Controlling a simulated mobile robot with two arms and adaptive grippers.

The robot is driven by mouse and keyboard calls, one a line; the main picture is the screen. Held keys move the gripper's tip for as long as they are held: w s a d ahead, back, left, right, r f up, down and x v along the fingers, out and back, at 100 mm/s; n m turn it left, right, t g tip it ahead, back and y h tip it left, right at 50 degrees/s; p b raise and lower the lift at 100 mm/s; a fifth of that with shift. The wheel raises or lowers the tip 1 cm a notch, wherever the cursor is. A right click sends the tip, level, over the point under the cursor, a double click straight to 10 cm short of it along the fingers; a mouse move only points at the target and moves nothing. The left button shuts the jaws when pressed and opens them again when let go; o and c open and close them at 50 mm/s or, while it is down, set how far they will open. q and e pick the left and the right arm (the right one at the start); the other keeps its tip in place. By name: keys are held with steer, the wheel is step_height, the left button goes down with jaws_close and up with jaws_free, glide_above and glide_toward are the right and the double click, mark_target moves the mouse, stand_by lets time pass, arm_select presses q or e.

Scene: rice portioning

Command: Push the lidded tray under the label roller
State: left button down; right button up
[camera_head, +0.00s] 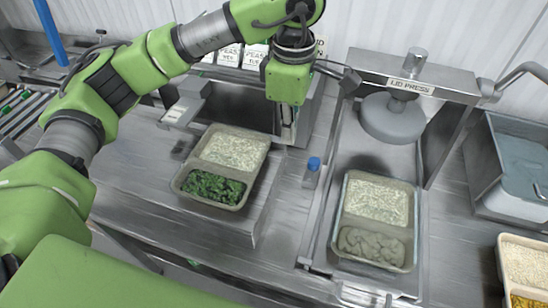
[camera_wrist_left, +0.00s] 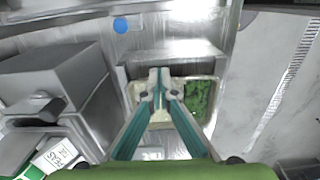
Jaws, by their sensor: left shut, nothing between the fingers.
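A tray (camera_head: 257,177) with rice at the back and dark greens at the front sits on the steel bench, left of the middle. I cannot tell whether a clear lid covers it. My left gripper (camera_head: 288,137) points down behind and to the right of the tray, shut and empty. In the left wrist view my shut fingertips (camera_wrist_left: 158,78) overlap the tray (camera_wrist_left: 216,92) in the picture; contact is unclear. A steel housing with a dark opening (camera_head: 238,112) stands behind the tray, partly behind my arm. I cannot make out the roller clearly. My right gripper is out of view.
A lid press (camera_head: 410,82) stands right, with another tray (camera_head: 413,230) of rice and a grey-brown portion in front of it. A blue button (camera_head: 314,163) lies between the two stations. A steel basin (camera_head: 490,205) and another food tray (camera_head: 501,265) are far right.

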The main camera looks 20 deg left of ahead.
arm_select(q)
steer(key=a+f+p, duration=0.1)
steer(key=f+p, duration=0.1)
steer(key=f, duration=0.1)
steer(key=a+f+p, duration=0.1)
steer(key=f+p, duration=0.1)
steer(key=f, duration=0.1)
steer(key=a+f+p, duration=0.1)
steer(key=f+p, duration=0.1)
steer(key=f, duration=0.2)
steer(key=shift+w+f, duration=0.1)
steer(key=shift+w, duration=0.25)
steer(key=shift+s+a+f+p, duration=0.15)
steer(key=shift+a+p, duration=0.2)
steer(key=shift+a, duration=0.2)
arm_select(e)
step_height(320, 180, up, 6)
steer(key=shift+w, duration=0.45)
arm_select(q)
steer(key=shift+d, duration=0.1)
